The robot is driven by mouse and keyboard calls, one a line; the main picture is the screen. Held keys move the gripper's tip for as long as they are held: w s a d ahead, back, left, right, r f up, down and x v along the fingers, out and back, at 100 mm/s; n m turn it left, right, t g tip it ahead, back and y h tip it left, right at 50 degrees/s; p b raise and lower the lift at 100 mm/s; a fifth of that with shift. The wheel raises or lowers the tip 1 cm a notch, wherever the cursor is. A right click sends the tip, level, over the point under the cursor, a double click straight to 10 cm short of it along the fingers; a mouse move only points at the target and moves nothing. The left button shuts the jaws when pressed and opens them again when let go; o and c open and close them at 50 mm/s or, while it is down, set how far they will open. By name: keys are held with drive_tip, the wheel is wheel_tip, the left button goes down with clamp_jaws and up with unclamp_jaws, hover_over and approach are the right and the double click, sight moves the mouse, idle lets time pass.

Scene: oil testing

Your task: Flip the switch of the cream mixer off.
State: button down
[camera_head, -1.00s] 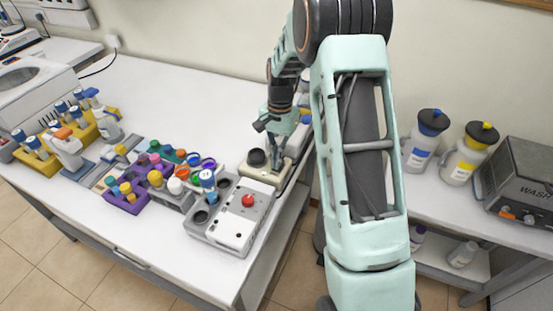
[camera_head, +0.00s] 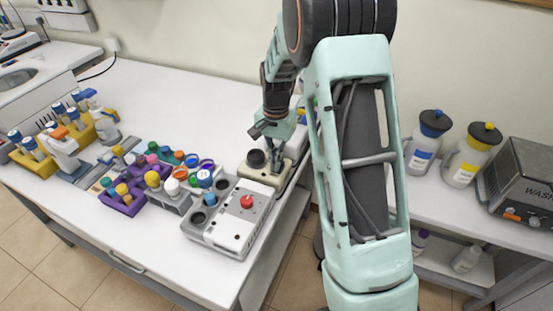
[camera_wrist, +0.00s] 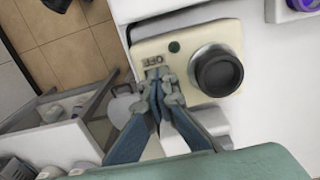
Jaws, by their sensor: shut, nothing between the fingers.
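The cream mixer (camera_head: 246,176) stands near the right edge of the white table, with a round black cup on top. In the wrist view its cream top (camera_wrist: 177,28) shows a dark green dot, the black cup (camera_wrist: 217,71) and an "OFF" label (camera_wrist: 153,61). My gripper (camera_wrist: 158,76) is shut and empty, its tips right at the switch area beside the label. The tips hide the switch, so its position and any contact cannot be told. In the head view my gripper (camera_head: 275,166) is over the right part of the mixer.
A grey-white device with a red knob (camera_head: 247,201) stands just in front of the mixer. Racks of coloured-cap vials (camera_head: 125,197) lie to the left. Bottles (camera_head: 424,142) and a wash machine (camera_head: 518,190) stand on the right bench.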

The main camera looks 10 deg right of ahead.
drive_tip(key=shift+s+a+f, duration=0.15)
drive_tip(key=shift+s+f, duration=0.15)
drive_tip(key=shift+f, duration=0.1)
drive_tip(key=shift+w+d+r, duration=0.15)
drive_tip(key=shift+w+d, duration=0.35)
drive_tip(key=shift+w, duration=0.15)
drive_tip(key=shift+d+r+p, duration=0.1)
drive_tip(key=shift+r+p, duration=0.05)
drive_tip(key=shift+p, duration=0.15)
drive_tip(key=shift+w+r, duration=0.15)
drive_tip(key=shift+r, duration=0.15)
wheel_tip(320, 180, up, 14)
drive_tip(key=p, duration=0.1)
drive_tip(key=shift+a+f+p, duration=0.2)
drive_tip(key=shift+p, duration=0.1)
